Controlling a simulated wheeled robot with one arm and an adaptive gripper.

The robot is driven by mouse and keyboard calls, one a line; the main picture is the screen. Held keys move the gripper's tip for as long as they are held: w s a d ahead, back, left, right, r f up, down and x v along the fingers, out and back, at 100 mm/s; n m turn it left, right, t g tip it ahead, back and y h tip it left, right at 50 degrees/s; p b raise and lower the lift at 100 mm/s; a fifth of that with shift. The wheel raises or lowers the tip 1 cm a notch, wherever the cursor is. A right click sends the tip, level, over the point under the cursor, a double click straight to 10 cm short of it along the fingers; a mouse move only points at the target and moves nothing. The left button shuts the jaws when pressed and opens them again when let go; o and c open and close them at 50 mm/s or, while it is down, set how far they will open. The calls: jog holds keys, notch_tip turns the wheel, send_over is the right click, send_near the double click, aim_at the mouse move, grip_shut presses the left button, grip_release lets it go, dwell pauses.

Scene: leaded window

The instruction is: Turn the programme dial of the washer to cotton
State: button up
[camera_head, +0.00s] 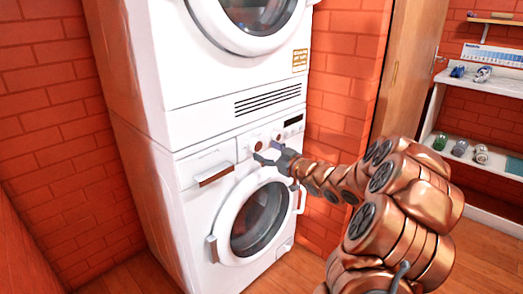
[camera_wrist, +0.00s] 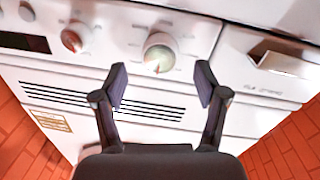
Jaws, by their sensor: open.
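The white washer (camera_head: 192,222) is the lower of two stacked machines, with a round door (camera_head: 258,220). Its control panel fills much of the wrist view, which appears upside down. A pale round dial (camera_wrist: 160,53) with a reddish pointer mark lies ahead of my gripper, between the lines of its fingers. A second, smaller dial with a red face (camera_wrist: 73,38) sits to its left. The labels around both are too blurred to read, so I cannot tell the setting. My gripper (camera_head: 262,158) is open and empty in front of the panel; it also shows in the wrist view (camera_wrist: 162,88).
A drawer with a brown handle (camera_head: 215,175) is left of the dials, and a dark display (camera_head: 293,121) right of them. The upper machine (camera_head: 215,65) has a vent grille. Shelves (camera_head: 465,148) with small items stand at the far right. Brick walls flank the machines closely.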

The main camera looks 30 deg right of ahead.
aim_at(258, 146)
jog(key=shift+w+a, duration=0.15)
jog(key=shift+w, duration=0.65)
jog(key=shift+w+a, duration=0.1)
jog(key=shift+w, duration=0.7)
jog(key=shift+c, duration=0.3)
jog(key=c, duration=1)
jog(key=shift+d, duration=0.2)
jog(key=shift+c, duration=0.5)
jog(key=shift+a, duration=0.15)
jog(key=shift+r, duration=0.1)
jog(key=shift+m+p, duration=0.3)
jog(key=shift+p, duration=0.3)
